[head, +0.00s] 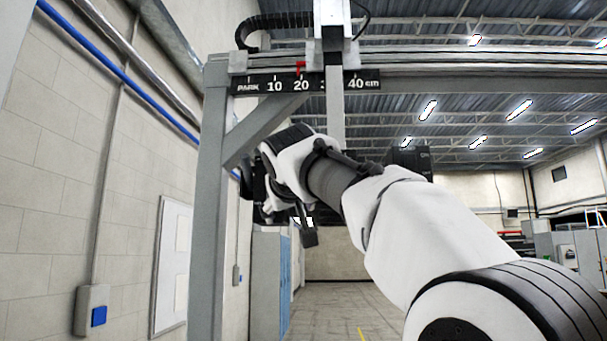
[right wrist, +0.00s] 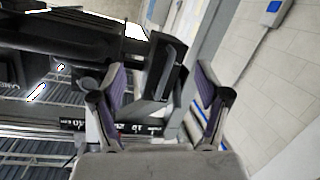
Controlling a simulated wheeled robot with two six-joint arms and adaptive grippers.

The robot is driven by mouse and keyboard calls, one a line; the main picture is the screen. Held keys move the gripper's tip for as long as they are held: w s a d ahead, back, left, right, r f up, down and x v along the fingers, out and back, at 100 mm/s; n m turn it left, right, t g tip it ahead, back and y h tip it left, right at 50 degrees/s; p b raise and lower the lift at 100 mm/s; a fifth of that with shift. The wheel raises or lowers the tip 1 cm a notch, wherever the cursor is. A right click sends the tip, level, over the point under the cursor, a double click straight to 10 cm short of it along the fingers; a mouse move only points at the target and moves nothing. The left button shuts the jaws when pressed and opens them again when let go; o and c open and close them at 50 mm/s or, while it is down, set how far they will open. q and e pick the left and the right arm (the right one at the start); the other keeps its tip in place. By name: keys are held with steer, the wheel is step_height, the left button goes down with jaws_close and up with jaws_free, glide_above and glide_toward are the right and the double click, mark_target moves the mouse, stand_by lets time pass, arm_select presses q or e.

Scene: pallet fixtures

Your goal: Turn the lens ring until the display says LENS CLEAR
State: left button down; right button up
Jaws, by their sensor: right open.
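My right gripper (head: 283,200) is at the gantry's left post in the head view, mostly hidden behind my own wrist. In the right wrist view its two fingers (right wrist: 163,80) stand open and apart. A dark flat paddle (right wrist: 168,75) lies between them in that view; I cannot tell whether a finger touches it. It seems to belong to the dark cylindrical lens body (right wrist: 60,40), which comes in from the left. A black box (head: 410,158), likely the camera housing, shows behind my arm. The lens ring itself is not clear, and no LENS CLEAR text is readable. My left gripper is not in view.
A grey gantry frame (head: 213,140) stands ahead, with a black centimetre scale (head: 265,86) and a red pointer (head: 300,67) near 20. A white carriage (head: 333,30) hangs from its top beam. A brick wall (head: 60,150) is close on the left; open floor (head: 340,310) lies beyond.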

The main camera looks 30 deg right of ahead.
steer(key=w+f, duration=0.3)
steer(key=f, duration=0.2)
steer(key=shift+a+f+n+y, duration=0.15)
steer(key=shift+a+n+y, duration=0.15)
steer(key=shift+a+n, duration=0.1)
steer(key=shift+w, duration=0.1)
